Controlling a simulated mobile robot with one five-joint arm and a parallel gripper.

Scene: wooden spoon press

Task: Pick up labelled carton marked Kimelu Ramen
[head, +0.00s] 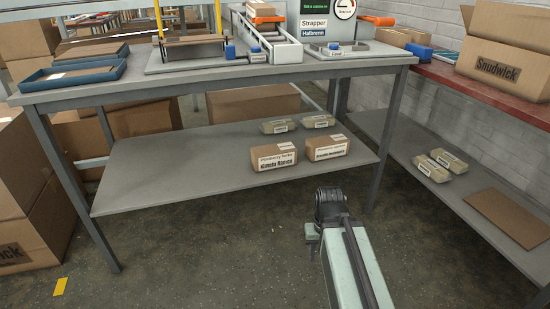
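My gripper (312,243) is at the end of my arm, in front of the shelf and below and right of the labelled carton in the picture. It is apart from both cartons. Its fingers are small and partly hidden by the arm, so its opening does not show clearly.
Two wrapped packs (279,126) lie behind the cartons. The tabletop (200,80) overhangs the shelf, with a front leg (388,135) at right. A side bench (480,190) holds more packs and a brown board (507,215). A large Snudwick box (505,55) stands above it. The shelf's left half is clear.

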